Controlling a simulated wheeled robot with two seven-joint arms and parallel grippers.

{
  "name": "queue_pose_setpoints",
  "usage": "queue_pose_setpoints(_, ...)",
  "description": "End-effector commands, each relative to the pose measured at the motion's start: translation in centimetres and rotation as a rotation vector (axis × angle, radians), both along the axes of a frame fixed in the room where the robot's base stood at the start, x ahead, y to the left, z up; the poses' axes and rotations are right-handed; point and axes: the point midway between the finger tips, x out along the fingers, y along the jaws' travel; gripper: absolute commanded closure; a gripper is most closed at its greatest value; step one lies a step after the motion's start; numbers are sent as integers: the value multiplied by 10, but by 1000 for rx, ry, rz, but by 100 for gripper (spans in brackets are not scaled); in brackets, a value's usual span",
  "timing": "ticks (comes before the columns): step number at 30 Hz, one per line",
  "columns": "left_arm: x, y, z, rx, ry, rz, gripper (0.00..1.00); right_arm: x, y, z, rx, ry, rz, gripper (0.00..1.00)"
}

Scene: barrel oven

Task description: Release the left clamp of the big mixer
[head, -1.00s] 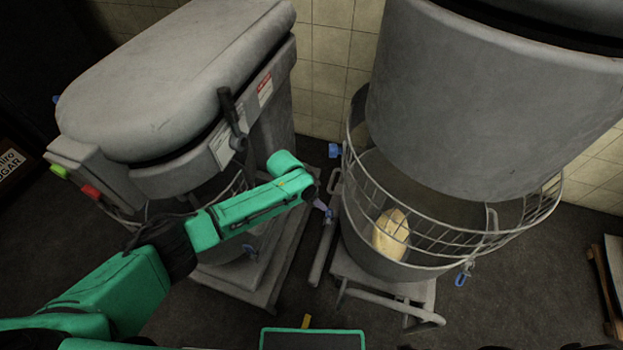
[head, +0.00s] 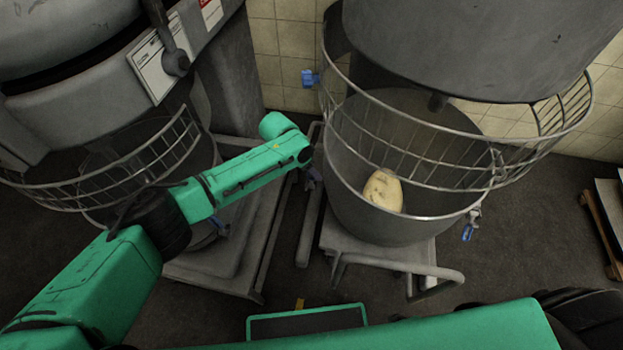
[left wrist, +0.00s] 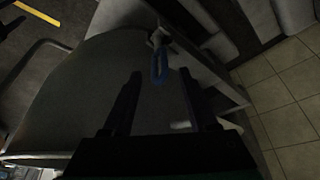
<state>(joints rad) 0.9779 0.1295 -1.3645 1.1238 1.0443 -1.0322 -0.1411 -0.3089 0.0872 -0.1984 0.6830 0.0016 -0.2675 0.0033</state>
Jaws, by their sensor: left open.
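The big mixer's grey bowl (head: 385,225), behind a wire guard, stands right of centre in the head view. A clamp with a blue handle (head: 310,78) is at its left rear side; another blue-handled clamp (head: 468,232) is at its right front. My left gripper (head: 315,180) is low beside the bowl's left side, its fingers mostly hidden. In the left wrist view the open, empty fingers (left wrist: 158,78) point at a blue clamp handle (left wrist: 159,64) on the bowl, seen between the tips. Its distance from the fingers is unclear. My right gripper is out of view.
Pale dough (head: 383,190) is in the bowl. A smaller mixer (head: 75,90) with its own wire guard (head: 110,175) stands left, close to my left arm. The bowl trolley's bar (head: 400,275) juts forward.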

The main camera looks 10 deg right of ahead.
Motion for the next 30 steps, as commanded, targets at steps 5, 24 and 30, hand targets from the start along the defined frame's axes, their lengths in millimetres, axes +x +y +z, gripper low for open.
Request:
queue_pose_setpoints(5, 1, -3, -7, 0, 0, 0, 41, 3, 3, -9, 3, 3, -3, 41)
queue_pose_setpoints(24, 1, -3, -6, -1, 0, 1, 100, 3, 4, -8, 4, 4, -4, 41)
queue_pose_setpoints(30, 1, -2, -6, 0, 0, 1, 100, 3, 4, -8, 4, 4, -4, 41)
